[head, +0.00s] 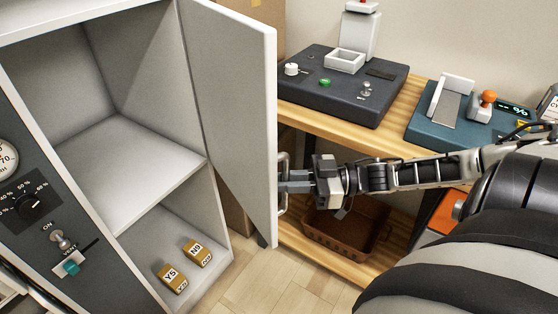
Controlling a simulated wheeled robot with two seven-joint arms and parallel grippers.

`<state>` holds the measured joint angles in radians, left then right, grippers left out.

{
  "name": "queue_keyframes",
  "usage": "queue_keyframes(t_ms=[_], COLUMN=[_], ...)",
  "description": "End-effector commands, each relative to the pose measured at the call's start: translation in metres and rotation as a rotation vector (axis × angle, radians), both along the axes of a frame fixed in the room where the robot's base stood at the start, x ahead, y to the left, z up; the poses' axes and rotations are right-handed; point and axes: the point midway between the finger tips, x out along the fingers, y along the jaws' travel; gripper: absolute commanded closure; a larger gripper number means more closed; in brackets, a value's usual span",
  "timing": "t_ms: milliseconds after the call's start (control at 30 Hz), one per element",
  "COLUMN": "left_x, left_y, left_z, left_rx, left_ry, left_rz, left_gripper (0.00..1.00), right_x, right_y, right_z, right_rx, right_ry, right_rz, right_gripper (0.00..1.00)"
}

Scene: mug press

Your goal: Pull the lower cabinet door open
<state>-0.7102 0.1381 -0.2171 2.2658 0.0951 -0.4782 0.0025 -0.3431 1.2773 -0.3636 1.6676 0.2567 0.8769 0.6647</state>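The white cabinet door (235,90) stands swung wide open to the right, its free edge toward me. The cabinet's inside shows, with a grey shelf (130,160) and a lower compartment. The door handle (283,207) is a thin upright bar on the door's far side, partly covered by my gripper. My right gripper (285,181), on the arm from the right, is at the handle, with its fingers appearing closed around it. My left gripper is out of view.
Two small brown labelled boxes (172,278) (198,253) lie in the lower compartment. A dark control panel (45,215) flanks the cabinet on the left. Right of the door, a wooden bench (325,123) carries a black press unit (335,95) and a teal device (430,125). A brown basket (345,235) sits below.

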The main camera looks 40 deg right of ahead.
Motion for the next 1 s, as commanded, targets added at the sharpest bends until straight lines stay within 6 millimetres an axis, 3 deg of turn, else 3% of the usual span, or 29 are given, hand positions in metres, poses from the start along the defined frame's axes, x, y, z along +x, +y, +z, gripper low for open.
queue_keyframes(t_ms=[200,667,700,767,1000], left_x=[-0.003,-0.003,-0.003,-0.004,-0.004], left_y=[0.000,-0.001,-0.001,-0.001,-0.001], left_z=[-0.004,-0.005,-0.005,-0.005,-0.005], left_rx=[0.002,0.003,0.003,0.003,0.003], left_ry=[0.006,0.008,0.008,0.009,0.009], left_rz=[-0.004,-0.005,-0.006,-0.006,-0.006], left_gripper=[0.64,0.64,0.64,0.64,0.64], right_x=[0.008,0.009,0.009,0.009,0.008], right_y=[-0.015,-0.018,-0.018,-0.018,-0.017], right_z=[0.000,0.001,0.001,0.001,0.001], right_rx=[-0.002,-0.003,-0.004,-0.004,-0.002], right_ry=[0.001,0.001,0.000,0.000,0.000], right_rz=[0.002,0.000,0.000,0.001,0.006], right_gripper=[1.00,1.00,0.80,0.68,0.68])
